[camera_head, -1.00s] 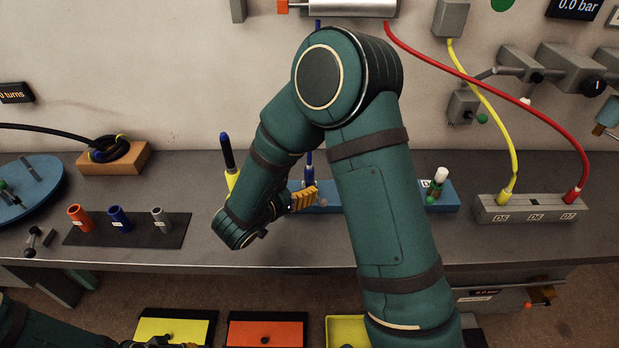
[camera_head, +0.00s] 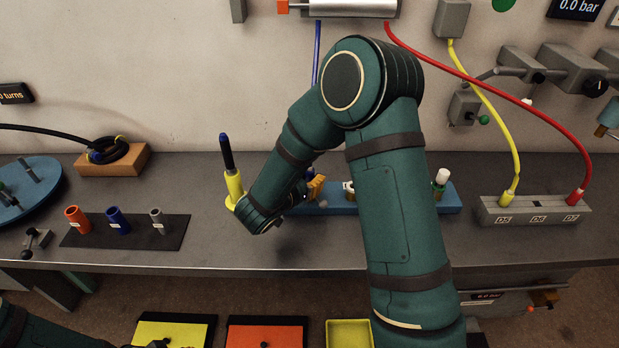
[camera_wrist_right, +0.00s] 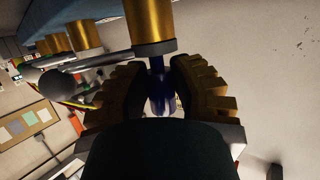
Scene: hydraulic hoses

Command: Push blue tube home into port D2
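The blue tube (camera_head: 317,50) hangs from the silver cylinder on the wall and passes behind my right arm. The blue port block (camera_head: 450,197) lies on the bench, largely hidden by that arm. My right gripper (camera_head: 315,188) is at the block's left part. In the right wrist view, the tube (camera_wrist_right: 160,88) lies between the two ribbed fingers (camera_wrist_right: 161,92), which look closed around it. The tube lines up with a brass port (camera_wrist_right: 152,22) that has a grey collar. Port labels there are unreadable, and insertion depth is unclear. My left gripper (camera_head: 158,343) is cut off at the bottom edge.
A yellow holder with a dark-handled tool (camera_head: 233,183) stands just left of my right gripper. A dark mat (camera_head: 125,232) carries red, blue and grey sleeves. A grey block (camera_head: 535,212) holds yellow and red hoses at right. The front middle bench is clear.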

